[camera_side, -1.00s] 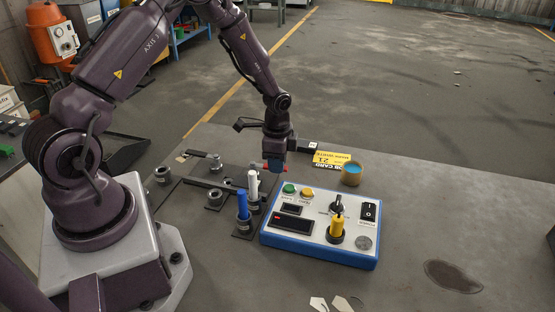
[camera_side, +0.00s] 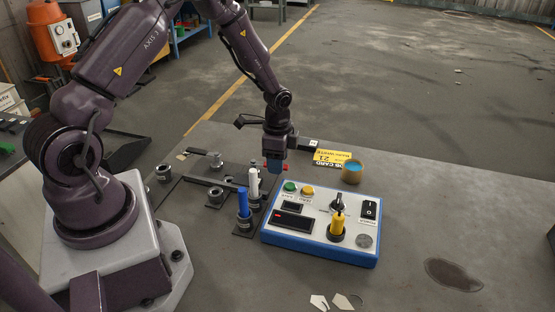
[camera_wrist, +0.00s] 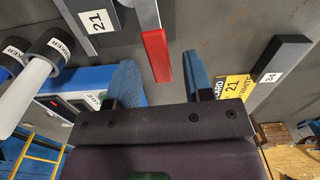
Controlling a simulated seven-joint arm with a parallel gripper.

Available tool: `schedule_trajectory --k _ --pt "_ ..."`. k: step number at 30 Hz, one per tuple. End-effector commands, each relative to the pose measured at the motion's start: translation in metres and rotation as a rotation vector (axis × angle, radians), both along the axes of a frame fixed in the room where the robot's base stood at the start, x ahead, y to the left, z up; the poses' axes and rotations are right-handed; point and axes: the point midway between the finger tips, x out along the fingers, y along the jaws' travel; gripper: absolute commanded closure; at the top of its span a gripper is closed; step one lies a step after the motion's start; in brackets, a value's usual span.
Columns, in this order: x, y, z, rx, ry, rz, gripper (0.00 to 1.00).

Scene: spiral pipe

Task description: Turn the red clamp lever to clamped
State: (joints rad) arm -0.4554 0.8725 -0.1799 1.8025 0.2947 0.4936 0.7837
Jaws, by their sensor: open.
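The red clamp lever (camera_wrist: 157,55) shows in the wrist view as a red grip on a grey arm, pointing down between my two blue fingers. My gripper (camera_wrist: 160,72) is open, with one finger on each side of the lever and a visible gap to each. In the side view my gripper (camera_side: 274,166) hangs low behind the panel, with bits of red (camera_side: 285,168) showing beside its fingertips. The fingers hide most of the lever there.
A blue and white control panel (camera_side: 318,252) stands in front of my gripper. White and blue markers (camera_side: 243,205) stand in holders to its left.

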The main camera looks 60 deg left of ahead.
Motion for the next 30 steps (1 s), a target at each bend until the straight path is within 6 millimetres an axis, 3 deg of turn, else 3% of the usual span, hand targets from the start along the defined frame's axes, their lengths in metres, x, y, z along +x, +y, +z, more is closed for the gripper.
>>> schedule_trajectory --k 5,12,18,23,30 --pt "0.001 0.001 0.025 0.001 -0.005 0.001 0.53" --pt "0.001 0.000 0.079 0.002 -0.006 0.000 0.53" --pt "0.000 0.001 0.113 0.002 -0.003 0.000 0.53" --pt "0.000 0.000 0.125 0.001 -0.001 -0.001 0.53" --pt "0.000 0.000 0.128 -0.001 0.001 -0.001 0.53"
